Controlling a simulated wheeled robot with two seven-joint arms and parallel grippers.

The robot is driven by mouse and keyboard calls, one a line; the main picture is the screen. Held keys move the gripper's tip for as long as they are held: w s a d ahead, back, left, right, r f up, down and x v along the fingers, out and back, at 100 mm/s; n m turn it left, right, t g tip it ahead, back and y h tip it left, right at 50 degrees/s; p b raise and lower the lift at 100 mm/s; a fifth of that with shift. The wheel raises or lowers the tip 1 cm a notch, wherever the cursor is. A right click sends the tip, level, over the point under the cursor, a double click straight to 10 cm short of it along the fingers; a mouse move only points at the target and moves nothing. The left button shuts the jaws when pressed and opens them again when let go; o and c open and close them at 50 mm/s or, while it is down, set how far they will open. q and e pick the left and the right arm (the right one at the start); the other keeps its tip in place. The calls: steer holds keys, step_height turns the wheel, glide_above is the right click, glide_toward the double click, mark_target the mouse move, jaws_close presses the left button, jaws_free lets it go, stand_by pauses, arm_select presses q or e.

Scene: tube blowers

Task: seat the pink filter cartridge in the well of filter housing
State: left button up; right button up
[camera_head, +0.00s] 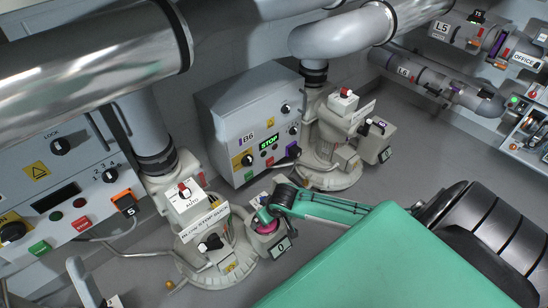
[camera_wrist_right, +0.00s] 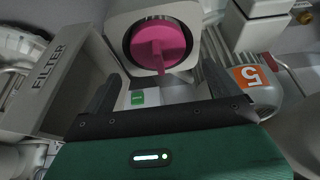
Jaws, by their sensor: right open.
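The pink filter cartridge (camera_wrist_right: 163,46) is a round disc with a raised grip bar. In the right wrist view it sits inside the dark-rimmed round opening of the pale filter housing (camera_wrist_right: 120,18). I cannot tell how deep it sits. In the head view the cartridge (camera_head: 268,227) shows as a pink sliver below my right gripper (camera_head: 264,212). In the wrist view my right gripper (camera_wrist_right: 160,86) is open, its two dark fingers apart with nothing between them, and the cartridge is beyond them. My left gripper is not in view.
A grey box marked FILTER (camera_wrist_right: 50,66) stands close on the left in the wrist view. In the head view, a blower (camera_head: 205,240) stands left of the gripper, and a control box (camera_head: 245,120) stands behind.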

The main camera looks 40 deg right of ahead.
steer(key=p+v, duration=0.3)
steer(key=v, duration=0.6)
steer(key=s+a+r+n+t+y, duration=0.1)
steer(key=s+a+r+t+y, duration=0.15)
steer(key=a, duration=0.55)
steer(key=s+a+r+n+t+y, duration=0.1)
steer(key=a+r+t+y, duration=0.15)
steer(key=a, duration=0.65)
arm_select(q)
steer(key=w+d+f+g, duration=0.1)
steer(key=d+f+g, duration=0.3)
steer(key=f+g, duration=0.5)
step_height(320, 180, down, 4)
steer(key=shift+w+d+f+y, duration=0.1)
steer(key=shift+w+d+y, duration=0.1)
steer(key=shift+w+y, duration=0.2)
arm_select(e)
steer(key=s+a+r+t, duration=0.1)
steer(key=r+t, duration=0.2)
steer(key=r, duration=0.3)
steer(key=s+a+r+t+y, duration=0.1)
steer(key=s+a+r+t, duration=0.1)
steer(key=r, duration=0.4)
steer(key=s+a+r+t, duration=0.1)
steer(key=r+t, duration=0.2)
steer(key=r, duration=0.4)
steer(key=shift+s+a+m+t+y, duration=0.3)
